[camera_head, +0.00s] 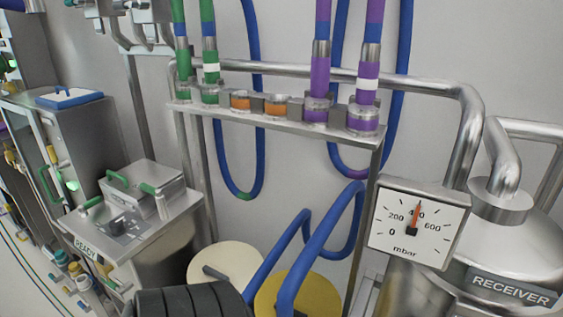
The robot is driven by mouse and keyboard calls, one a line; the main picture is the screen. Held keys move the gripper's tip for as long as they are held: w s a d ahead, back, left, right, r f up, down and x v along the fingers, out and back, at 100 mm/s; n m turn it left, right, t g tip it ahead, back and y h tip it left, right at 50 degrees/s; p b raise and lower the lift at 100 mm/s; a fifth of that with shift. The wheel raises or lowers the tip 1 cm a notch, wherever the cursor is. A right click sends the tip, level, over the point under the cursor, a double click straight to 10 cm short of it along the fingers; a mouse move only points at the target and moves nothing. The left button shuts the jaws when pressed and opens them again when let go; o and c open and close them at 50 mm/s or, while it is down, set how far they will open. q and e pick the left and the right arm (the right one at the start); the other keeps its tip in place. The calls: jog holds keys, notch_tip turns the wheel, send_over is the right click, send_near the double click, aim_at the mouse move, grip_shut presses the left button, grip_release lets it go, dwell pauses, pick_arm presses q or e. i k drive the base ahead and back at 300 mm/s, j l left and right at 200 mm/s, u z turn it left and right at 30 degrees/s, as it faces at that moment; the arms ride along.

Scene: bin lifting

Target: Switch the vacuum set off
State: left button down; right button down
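The receiver (510,262), a shiny metal vessel labelled RECEIVER, stands at the right. A square white gauge (415,226) marked mbar is beside it, its red needle pointing up close to 400. A dark ribbed cylinder (195,300) shows at the bottom edge, cut off by the frame; I cannot tell whether it belongs to the vacuum set. At the left, a metal panel marked READY (87,249) carries a dark knob (124,226). I cannot make out an off switch. Neither of my grippers is in view.
A metal rack (280,116) holds green and purple hose ends and two orange-lined sockets. Blue hoses (318,245) loop down in front. A cream round lid (232,262) and a yellow one (322,298) are below. Metal cabinets (90,125) line the left.

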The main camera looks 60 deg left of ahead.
aim_at(83, 212)
jog(key=u, duration=3.35)
jog(key=i+j+u, duration=0.35)
jog(key=i+j, duration=0.15)
jog(key=j, duration=0.15)
